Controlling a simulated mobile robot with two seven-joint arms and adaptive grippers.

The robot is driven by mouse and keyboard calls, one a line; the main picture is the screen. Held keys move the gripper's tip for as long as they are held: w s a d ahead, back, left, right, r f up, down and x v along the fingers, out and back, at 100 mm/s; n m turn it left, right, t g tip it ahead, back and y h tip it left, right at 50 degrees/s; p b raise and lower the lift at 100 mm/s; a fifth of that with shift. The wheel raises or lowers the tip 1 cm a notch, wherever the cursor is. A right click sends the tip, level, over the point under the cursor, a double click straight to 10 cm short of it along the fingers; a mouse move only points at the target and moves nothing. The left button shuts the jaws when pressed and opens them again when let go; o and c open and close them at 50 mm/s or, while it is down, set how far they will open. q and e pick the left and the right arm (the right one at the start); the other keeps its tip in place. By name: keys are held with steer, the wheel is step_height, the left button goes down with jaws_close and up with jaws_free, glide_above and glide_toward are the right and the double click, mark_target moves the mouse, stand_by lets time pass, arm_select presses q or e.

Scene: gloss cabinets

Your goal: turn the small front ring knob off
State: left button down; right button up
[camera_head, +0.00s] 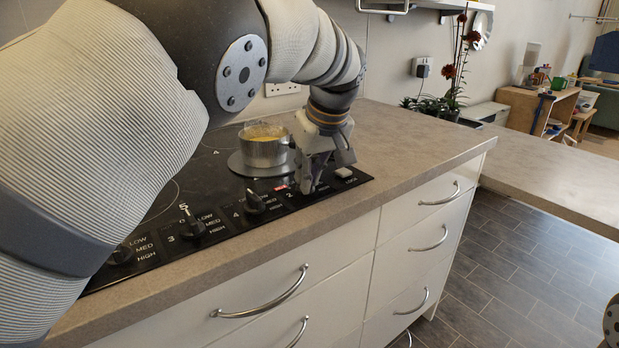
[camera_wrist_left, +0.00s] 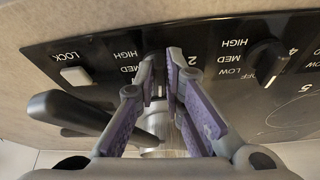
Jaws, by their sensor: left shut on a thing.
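My left gripper (camera_head: 307,187) points down at the front strip of the black hob (camera_head: 216,232), at the control marked 2. In the wrist view its two purple-padded fingers (camera_wrist_left: 160,82) are closed on a knob (camera_wrist_left: 157,88), of which only a little shows between them. The fingers hide most of this knob, so I cannot tell its setting. In the head view a small red light (camera_head: 281,188) glows on the panel just left of the gripper. A steel saucepan (camera_head: 263,153) with yellow contents stands on a ring behind the gripper. My right gripper is not in view.
More black knobs sit left along the panel, the nearest marked 4 (camera_head: 254,202). A pale lock button (camera_head: 344,172) lies right of the gripper. The saucepan's dark handle (camera_wrist_left: 75,112) sticks out close beside the fingers. The worktop (camera_head: 415,150) right of the hob is clear.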

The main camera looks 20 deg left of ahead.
arm_select(q)
steer(key=shift+d+f+n+g+b, duration=0.15)
steer(key=shift+n+b, duration=0.1)
steer(key=shift+n, duration=0.15)
steer(key=shift+f+n+g+b, duration=0.1)
steer(key=shift+n+g+b, duration=0.1)
steer(key=shift+n, duration=0.2)
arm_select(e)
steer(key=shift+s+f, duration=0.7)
arm_select(q)
steer(key=shift+r, duration=0.1)
steer(key=c, duration=1.7)
jaws_free()
steer(key=shift+w, duration=0.1)
steer(key=shift+r, duration=0.1)
